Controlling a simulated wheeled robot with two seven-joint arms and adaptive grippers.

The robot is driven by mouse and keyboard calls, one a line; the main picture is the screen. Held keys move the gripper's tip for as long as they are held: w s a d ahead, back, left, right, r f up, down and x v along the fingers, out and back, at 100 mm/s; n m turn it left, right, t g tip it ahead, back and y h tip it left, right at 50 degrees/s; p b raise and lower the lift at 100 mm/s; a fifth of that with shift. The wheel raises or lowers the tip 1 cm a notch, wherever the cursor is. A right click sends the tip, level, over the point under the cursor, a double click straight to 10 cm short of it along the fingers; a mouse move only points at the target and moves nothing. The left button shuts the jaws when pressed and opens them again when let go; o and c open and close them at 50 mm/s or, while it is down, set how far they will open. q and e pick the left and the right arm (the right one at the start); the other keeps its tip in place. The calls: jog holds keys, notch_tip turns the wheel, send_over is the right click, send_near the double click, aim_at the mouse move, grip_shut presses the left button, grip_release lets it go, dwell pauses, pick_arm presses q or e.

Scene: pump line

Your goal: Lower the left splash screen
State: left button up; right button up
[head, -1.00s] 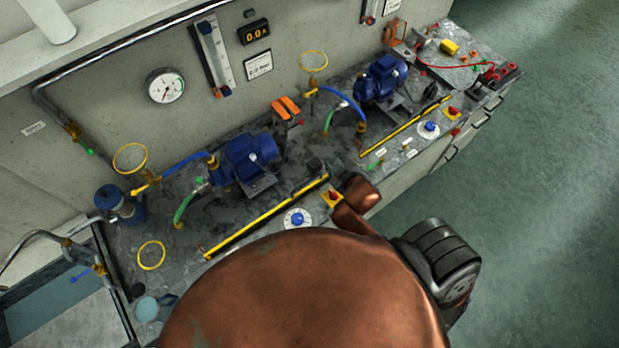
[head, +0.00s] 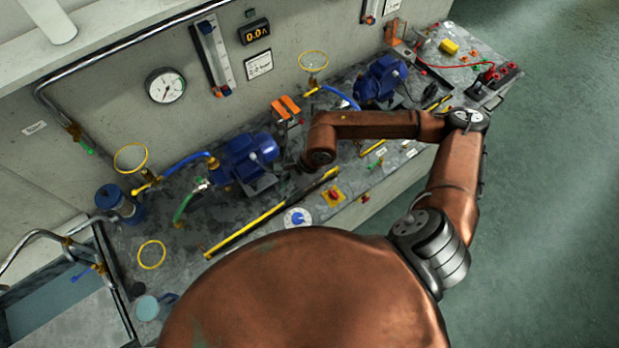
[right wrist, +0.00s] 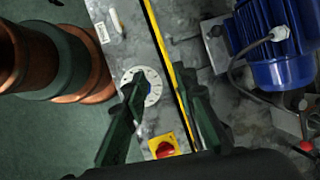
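The left splash screen shows as a long yellow edge bar (head: 265,220) along the front of the left pump bench. It also crosses the right wrist view (right wrist: 161,42) from the top down to my fingers. I cannot make out a clear pane under it. My right gripper (right wrist: 163,100) is open, with two dark green fingers. The bar runs between them in that view, close to the right-hand finger; I cannot tell whether they touch. In the head view my right gripper (head: 306,165) is small and dark, near the bar's right end. My left gripper is not in view.
A dial (head: 298,218) and a red switch on a yellow plate (head: 333,195) lie in front of the bar. The blue left pump motor (head: 246,158) stands behind it. A second yellow bar, on the right (head: 373,147), is partly hidden by my arm.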

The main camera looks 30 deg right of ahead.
jog(key=w+d+h, duration=0.3)
jog(key=d+h, duration=0.1)
jog(key=d, duration=0.6)
jog(key=shift+n, duration=0.4)
jog(key=f, duration=0.5)
jog(key=w+f+p, duration=0.1)
jog(key=f, duration=0.2)
jog(key=shift+d+f, duration=0.2)
grip_shut()
